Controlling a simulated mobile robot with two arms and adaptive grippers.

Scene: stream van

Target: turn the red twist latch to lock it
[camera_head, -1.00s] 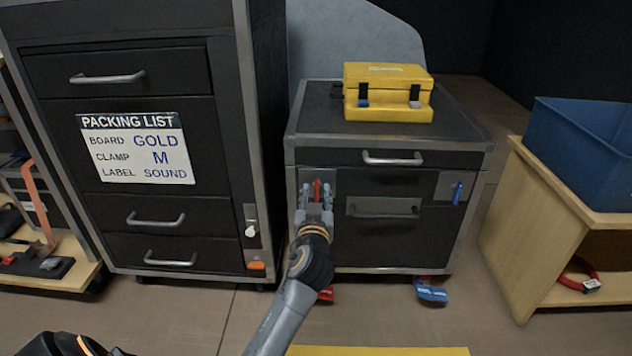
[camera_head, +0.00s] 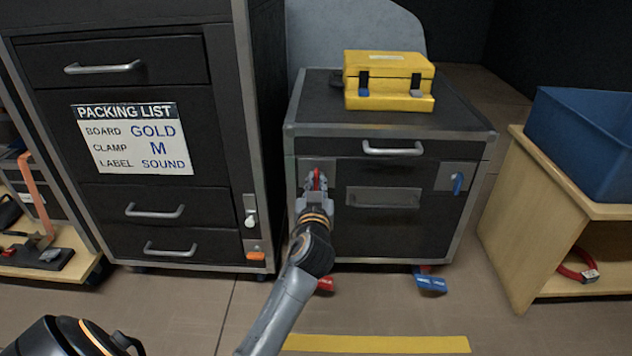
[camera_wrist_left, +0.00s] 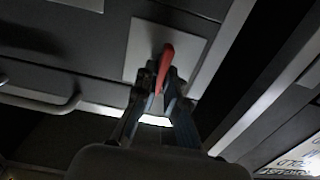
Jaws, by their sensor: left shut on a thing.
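The red twist latch (camera_head: 317,180) is on a grey plate at the upper left of the black cabinet's front. In the left wrist view the red latch handle (camera_wrist_left: 165,66) stands out from its pale plate (camera_wrist_left: 150,42), slightly tilted, between the finger tips. My left gripper (camera_head: 318,187) is at the latch, and its fingers are shut on the red handle. It also shows in the left wrist view (camera_wrist_left: 162,85). The fingers partly hide the latch in the head view.
A blue latch (camera_head: 457,183) sits on the cabinet's right side, beside a recessed panel (camera_head: 383,197). A yellow case (camera_head: 389,80) rests on the cabinet top (camera_head: 322,97). A tall drawer cabinet (camera_head: 200,215) stands close on the left. A wooden shelf (camera_head: 545,200) holds a blue bin (camera_head: 585,140) on the right.

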